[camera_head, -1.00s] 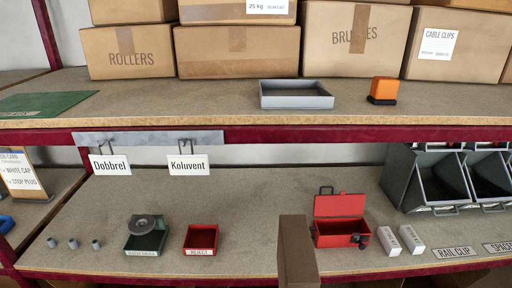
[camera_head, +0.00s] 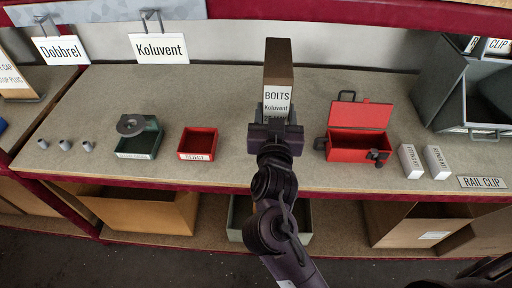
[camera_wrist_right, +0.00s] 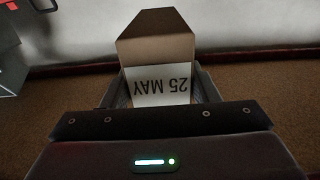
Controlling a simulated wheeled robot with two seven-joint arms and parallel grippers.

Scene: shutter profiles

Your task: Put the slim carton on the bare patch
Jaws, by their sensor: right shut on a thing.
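The slim carton (camera_head: 278,62) is brown and tall, with a white label reading "BOLTS" and "Koluvent". Bare shelf surface (camera_head: 232,95) lies left of and behind the carton, below the "Koluvent" sign (camera_head: 161,48). A "Dobbrel" sign (camera_head: 61,50) hangs further left. My left gripper is out of view.
A red tray (camera_head: 198,144) and a green tray with a grey roll (camera_head: 139,142) stand left of my right gripper. An open red toolbox (camera_head: 358,143) and two white cartons (camera_head: 410,161) stand right. Grey bins (camera_head: 459,99) fill the far right. The upper shelf edge runs above.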

